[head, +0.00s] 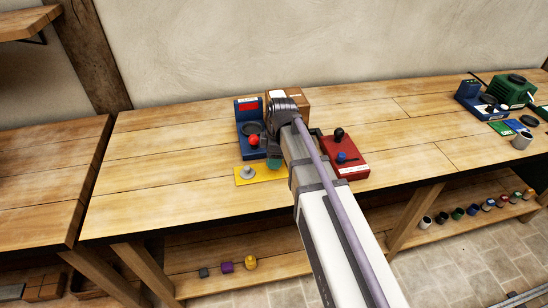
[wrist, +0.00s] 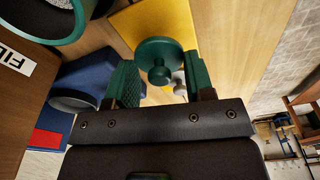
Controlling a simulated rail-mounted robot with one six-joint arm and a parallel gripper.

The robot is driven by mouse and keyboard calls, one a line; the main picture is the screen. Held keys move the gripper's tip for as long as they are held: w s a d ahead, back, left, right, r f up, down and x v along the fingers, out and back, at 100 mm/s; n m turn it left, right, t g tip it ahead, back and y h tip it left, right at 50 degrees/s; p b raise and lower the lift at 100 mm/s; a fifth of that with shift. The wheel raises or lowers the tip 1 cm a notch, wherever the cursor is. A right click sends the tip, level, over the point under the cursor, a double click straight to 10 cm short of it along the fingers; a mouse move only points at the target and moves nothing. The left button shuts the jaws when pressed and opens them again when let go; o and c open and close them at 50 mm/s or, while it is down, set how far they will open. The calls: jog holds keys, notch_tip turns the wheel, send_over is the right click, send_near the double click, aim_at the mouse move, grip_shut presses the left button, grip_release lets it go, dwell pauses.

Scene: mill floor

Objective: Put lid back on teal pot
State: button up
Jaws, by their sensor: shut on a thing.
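A teal lid (wrist: 160,48), a round disc with a knob, sits between the green fingers of my gripper (wrist: 165,80) in the wrist view. My gripper is shut on it; which part of the lid the fingers press is not clear. An open teal round rim (wrist: 72,34), which looks like the pot, is cut off at the top left of the wrist view, apart from the lid. In the head view my arm hides the pot, and the gripper end (head: 274,160) shows only as a small dark teal patch above the bench.
A yellow plate (head: 244,179) with a grey knobbed piece lies close by. A blue device (head: 242,122) with a dark pan and a brown box (head: 300,95) stand behind. A red box (head: 350,170) with knobs stands right. The bench's left part is clear.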

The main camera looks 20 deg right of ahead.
notch_tip(320, 180, up, 7)
jog(key=p, duration=0.5)
jog(key=shift+r+p, duration=0.2)
jog(key=shift+p, duration=0.1)
jog(key=w+d+r+m+p, duration=0.3)
jog(key=d, duration=0.6)
notch_tip(320, 180, down, 7)
jog(key=b, duration=0.7)
jog(key=shift+a, duration=0.1)
jog(key=shift+f, duration=0.2)
dwell(0.3)
jog(key=o, duration=1)
jog(key=shift+r, duration=0.1)
jog(key=shift+w, duration=0.1)
